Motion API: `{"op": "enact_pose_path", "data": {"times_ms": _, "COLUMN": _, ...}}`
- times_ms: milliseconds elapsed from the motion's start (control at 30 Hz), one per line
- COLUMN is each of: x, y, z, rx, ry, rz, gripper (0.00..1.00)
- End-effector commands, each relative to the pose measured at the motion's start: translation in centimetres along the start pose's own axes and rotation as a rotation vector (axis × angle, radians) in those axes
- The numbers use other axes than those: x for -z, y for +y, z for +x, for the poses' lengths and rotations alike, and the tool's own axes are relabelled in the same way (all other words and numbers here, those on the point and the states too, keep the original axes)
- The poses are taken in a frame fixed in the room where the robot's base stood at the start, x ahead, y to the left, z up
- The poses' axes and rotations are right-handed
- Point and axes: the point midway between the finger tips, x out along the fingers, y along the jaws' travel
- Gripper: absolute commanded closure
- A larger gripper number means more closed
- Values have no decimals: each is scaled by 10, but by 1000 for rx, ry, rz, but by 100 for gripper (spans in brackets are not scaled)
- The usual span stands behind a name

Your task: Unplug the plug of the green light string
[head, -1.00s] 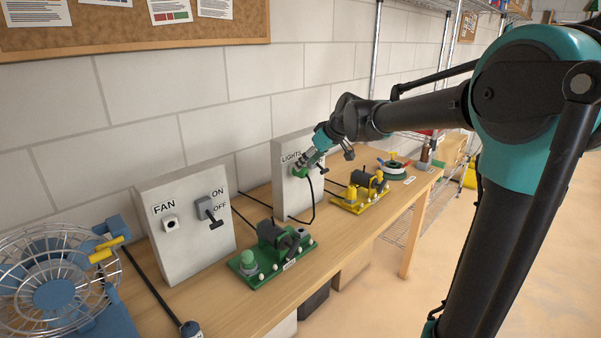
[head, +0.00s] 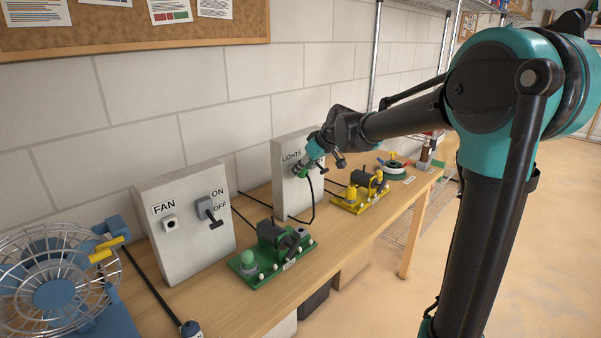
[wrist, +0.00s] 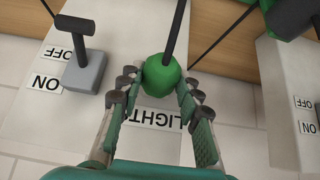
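The green plug (wrist: 162,75) of the light string sits at the LIGHTS box (wrist: 45,120), its dark cord (wrist: 177,28) leading away. In the wrist view it lies between the fingertips of my gripper (wrist: 160,84), one finger on each side, close to its surface. Whether the fingers press on it I cannot tell. In the head view my gripper (head: 312,158) is at the front of the LIGHTS box (head: 285,185) and hides most of the plug. Whether the plug is fully seated is hidden.
A lever switch (wrist: 83,70) with ON and OFF labels stands beside the plug. The FAN box (head: 185,240), a green device (head: 270,255), a yellow device (head: 362,190) and a wire fan (head: 55,270) share the wooden bench (head: 250,318). The wall is close behind.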

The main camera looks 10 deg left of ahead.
Motion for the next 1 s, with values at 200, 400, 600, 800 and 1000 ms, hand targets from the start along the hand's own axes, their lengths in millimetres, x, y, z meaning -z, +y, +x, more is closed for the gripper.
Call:
{"op": "enact_pose_path", "data": {"times_ms": 200, "x": 0, "y": 0, "z": 0, "rx": 0, "ry": 0, "rz": 0, "gripper": 99}}
{"op": "enact_pose_path", "data": {"times_ms": 400, "x": 0, "y": 0, "z": 0, "rx": 0, "ry": 0, "rz": 0, "gripper": 100}}
{"op": "enact_pose_path", "data": {"times_ms": 600, "x": -2, "y": 0, "z": -2, "rx": 0, "ry": 0, "rz": 0, "gripper": 100}}
{"op": "enact_pose_path", "data": {"times_ms": 800, "x": -4, "y": 0, "z": -4, "rx": 0, "ry": 0, "rz": 0, "gripper": 100}}
{"op": "enact_pose_path", "data": {"times_ms": 1000, "x": -6, "y": 0, "z": -5, "rx": 0, "ry": 0, "rz": 0, "gripper": 100}}
